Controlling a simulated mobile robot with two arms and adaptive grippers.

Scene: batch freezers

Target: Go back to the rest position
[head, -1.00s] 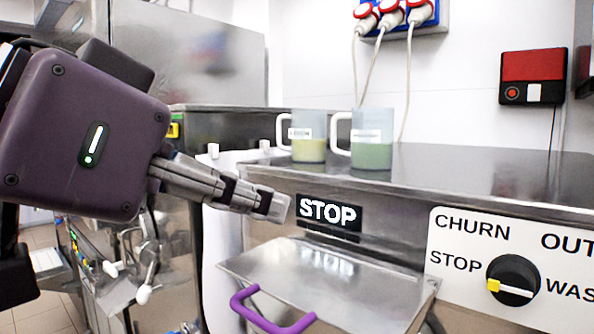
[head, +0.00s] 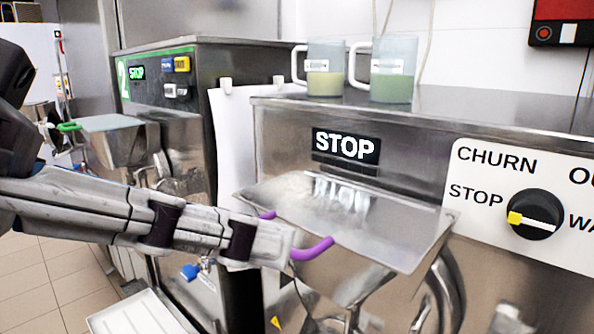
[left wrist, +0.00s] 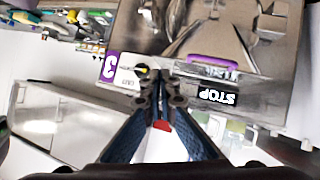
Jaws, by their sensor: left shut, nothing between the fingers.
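My left gripper (head: 284,243) comes in from the left in the head view, shut and empty. Its tip lies in front of the purple handle (head: 312,249) of the freezer's steel chute lid and hides part of that handle. I cannot tell whether they touch. In the left wrist view the fingers of my left gripper (left wrist: 158,78) are together. That view also shows the purple handle (left wrist: 222,62) and the STOP display (left wrist: 216,96). My right gripper is not in view.
The freezer has a STOP display (head: 345,146) and a knob (head: 536,213) pointing at STOP. Two measuring cups (head: 324,68) (head: 394,70) stand on its top. A second freezer (head: 185,100) with a green handle stands at the left. Floor tiles (head: 40,280) show clear at lower left.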

